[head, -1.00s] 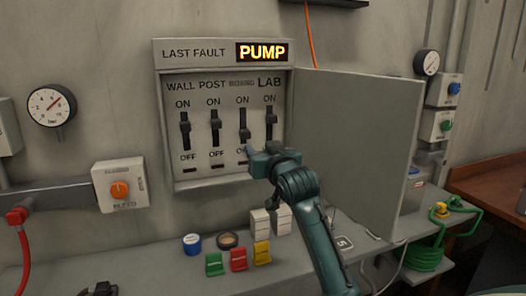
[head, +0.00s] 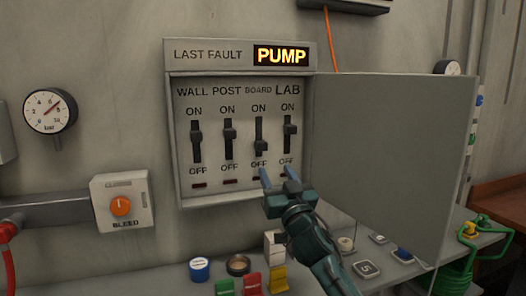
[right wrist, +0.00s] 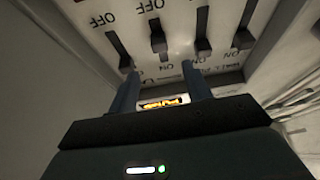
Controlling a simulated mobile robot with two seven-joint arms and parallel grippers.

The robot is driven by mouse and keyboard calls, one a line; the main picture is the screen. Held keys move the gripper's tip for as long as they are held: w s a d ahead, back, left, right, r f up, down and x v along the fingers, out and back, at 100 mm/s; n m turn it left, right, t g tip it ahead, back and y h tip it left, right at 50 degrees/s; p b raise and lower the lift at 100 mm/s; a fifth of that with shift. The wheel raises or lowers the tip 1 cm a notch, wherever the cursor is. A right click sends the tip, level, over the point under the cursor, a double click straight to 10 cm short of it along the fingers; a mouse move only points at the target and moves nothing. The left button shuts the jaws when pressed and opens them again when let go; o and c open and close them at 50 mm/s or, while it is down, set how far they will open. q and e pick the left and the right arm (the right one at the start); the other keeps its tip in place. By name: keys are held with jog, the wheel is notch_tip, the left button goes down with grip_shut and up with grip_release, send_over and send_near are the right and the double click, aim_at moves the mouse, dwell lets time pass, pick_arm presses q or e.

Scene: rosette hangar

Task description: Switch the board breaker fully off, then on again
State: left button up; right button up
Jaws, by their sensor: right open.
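The breaker panel (head: 240,197) is on the wall, with four labelled switches. In the right wrist view the panel appears upside down, and the board breaker (right wrist: 157,40) shows beyond the fingers. My right gripper (head: 278,176) is open and empty, just below the board and lab switches at the panel's lower edge. Its fingers also show in the right wrist view (right wrist: 160,88), apart from the handles. My left gripper is out of view.
The wall breaker (head: 196,137), post breaker (head: 228,133) and lab breaker (head: 290,129) have higher handles. The panel's open door (head: 393,160) stands to the right. A display (head: 282,55) reads PUMP. Small blocks and tape rolls sit on the bench below.

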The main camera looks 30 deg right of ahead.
aim_at(263, 148)
jog(key=p+x, duration=0.1)
jog(key=x, duration=0.8)
jog(key=shift+w+d+p, duration=0.15)
jog(key=shift+w+p, duration=0.1)
jog(key=shift+p, duration=0.15)
grip_shut()
